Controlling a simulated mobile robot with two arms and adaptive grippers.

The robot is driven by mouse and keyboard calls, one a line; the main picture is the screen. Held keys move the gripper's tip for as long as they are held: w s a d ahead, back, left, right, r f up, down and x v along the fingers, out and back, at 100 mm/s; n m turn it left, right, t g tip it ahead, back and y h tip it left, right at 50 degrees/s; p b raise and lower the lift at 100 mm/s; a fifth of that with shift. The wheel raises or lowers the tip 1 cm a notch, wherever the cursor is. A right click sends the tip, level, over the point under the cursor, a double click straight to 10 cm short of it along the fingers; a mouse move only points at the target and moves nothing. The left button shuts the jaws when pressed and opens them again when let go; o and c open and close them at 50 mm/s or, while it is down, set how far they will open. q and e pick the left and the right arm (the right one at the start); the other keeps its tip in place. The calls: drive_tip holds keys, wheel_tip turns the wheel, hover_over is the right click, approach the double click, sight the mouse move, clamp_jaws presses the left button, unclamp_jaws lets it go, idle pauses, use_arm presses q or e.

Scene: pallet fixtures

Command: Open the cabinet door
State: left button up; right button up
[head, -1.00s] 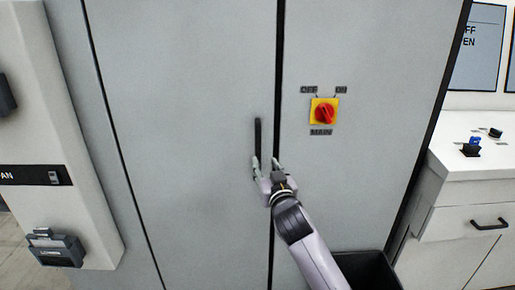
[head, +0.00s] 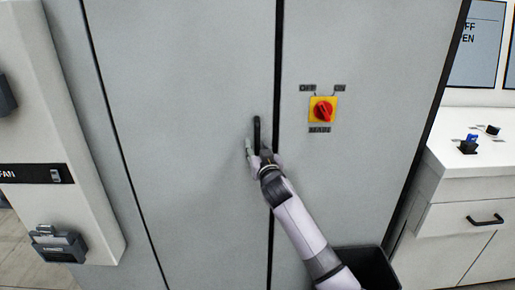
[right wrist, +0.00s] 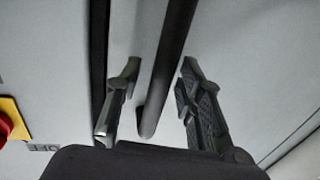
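The grey cabinet door (head: 180,110) stands shut, its right edge at the dark vertical seam. Its black bar handle (head: 257,132) is upright near that seam. My right gripper (head: 256,148) is at the lower part of the handle, which it partly hides. In the right wrist view, the handle (right wrist: 165,70) runs between the two open fingers of my right gripper (right wrist: 160,100), with a visible gap on each side. My left gripper is not in view.
A red rotary switch on a yellow plate (head: 322,109) is on the panel right of the seam. A dark bin (head: 368,268) stands below my right arm. A white counter (head: 470,170) is at the right, and a white panel (head: 50,120) is at the left.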

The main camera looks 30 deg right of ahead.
clamp_jaws()
idle(0.7)
